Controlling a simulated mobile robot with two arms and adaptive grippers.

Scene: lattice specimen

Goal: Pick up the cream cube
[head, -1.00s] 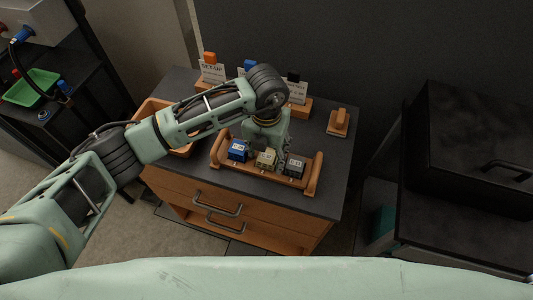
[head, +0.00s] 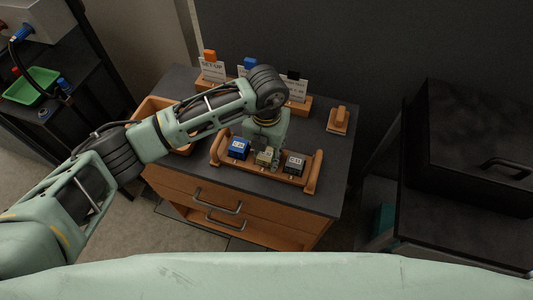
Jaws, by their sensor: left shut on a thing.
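The cream cube (head: 264,157) is in the middle of an orange-brown wooden tray (head: 312,173) on the dark-topped cabinet. A blue cube (head: 239,149) is on its left and a black cube (head: 294,163) on its right, both in the same tray. My left gripper (head: 265,151) reaches down over the tray and is shut on the cream cube; its fingers hide part of the cube. I cannot tell whether the cube is clear of the tray floor. My right gripper is not in view.
An orange bin (head: 152,111) sits on the cabinet's left, partly behind my arm. Labelled stands, one reading SET-UP (head: 211,70), line the back. A wooden block (head: 338,120) lies at the right. A green tray (head: 31,86) is on the far-left shelf; a black box (head: 460,145) is at right.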

